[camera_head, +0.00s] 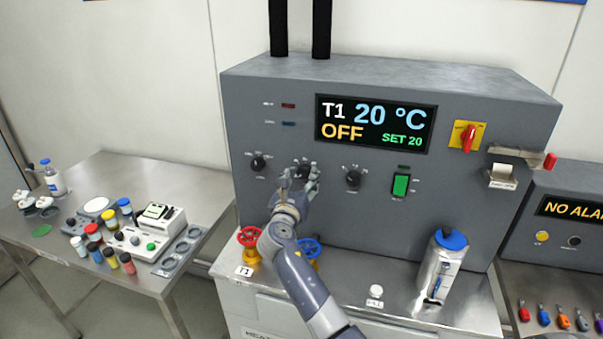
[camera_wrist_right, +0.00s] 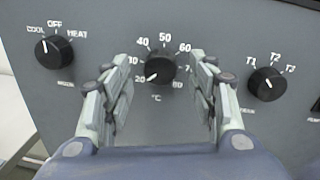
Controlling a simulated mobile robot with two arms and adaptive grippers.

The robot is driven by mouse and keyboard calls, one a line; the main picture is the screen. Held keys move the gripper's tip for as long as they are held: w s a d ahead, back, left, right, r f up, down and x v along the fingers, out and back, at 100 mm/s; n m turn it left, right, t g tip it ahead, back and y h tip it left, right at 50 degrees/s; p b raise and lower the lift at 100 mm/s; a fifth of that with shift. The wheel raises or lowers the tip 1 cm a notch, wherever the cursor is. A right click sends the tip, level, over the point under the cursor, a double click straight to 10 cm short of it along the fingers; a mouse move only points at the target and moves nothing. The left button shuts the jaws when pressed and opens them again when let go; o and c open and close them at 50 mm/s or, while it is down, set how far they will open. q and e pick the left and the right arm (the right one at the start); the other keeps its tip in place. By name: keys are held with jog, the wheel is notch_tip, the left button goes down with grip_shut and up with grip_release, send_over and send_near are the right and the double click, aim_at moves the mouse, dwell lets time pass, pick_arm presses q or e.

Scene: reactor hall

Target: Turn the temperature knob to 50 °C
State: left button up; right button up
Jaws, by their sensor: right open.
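The temperature knob (camera_wrist_right: 160,68) is black and round, on the grey panel, with a printed scale around it. Its white pointer is at the lower left, by the 20 mark; the 50 mark is at the top. My right gripper (camera_wrist_right: 158,88) is open, with one finger on each side of the knob and gaps visible between. In the head view my right gripper (camera_head: 298,182) is in front of this knob and hides most of it. The display (camera_head: 376,124) reads T1 20 °C, OFF, SET 20. My left gripper is not in view.
The mode knob (camera_wrist_right: 54,51) is left of the temperature knob, the T1–T3 selector (camera_wrist_right: 265,84) right. A green switch (camera_head: 401,185) and red rotary switch (camera_head: 467,136) are farther right.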

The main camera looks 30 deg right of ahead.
jog(key=shift+x, duration=1.05)
jog(key=shift+s, duration=0.1)
jog(key=c, duration=1.1)
jog(key=shift+o, duration=0.2)
jog(key=shift+m, duration=0.3)
